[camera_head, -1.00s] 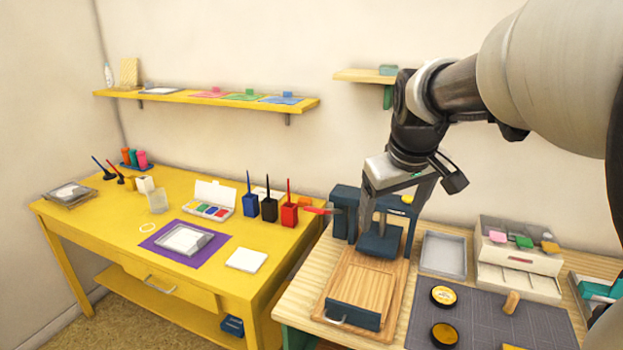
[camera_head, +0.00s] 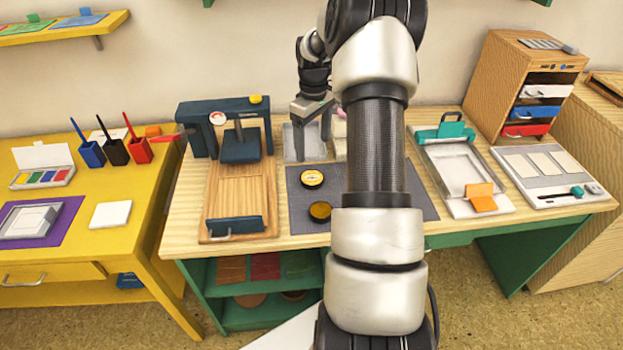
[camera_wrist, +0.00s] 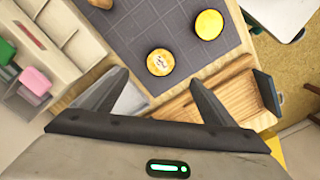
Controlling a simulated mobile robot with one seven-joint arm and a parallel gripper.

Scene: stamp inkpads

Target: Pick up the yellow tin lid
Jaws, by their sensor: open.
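Two small round yellow tin pieces rest on the dark grey gridded mat (camera_head: 415,197). One has a printed label and looks like the yellow tin lid (camera_head: 312,177); it also shows in the wrist view (camera_wrist: 160,62). The other, a plain amber-yellow tin (camera_head: 320,211), lies just in front of it, apart, and also shows in the wrist view (camera_wrist: 209,24). My gripper (camera_head: 313,149) is open and empty, behind the lid in the head view. In the wrist view the lid appears just beyond the space between my open fingers (camera_wrist: 157,80).
A wooden board press (camera_head: 240,190) stands left of the mat, with a metal tray (camera_head: 290,143) behind the mat. A teal-clipped tray (camera_head: 455,165) and a wooden drawer cabinet (camera_head: 505,75) stand to the right. My arm hides part of the mat.

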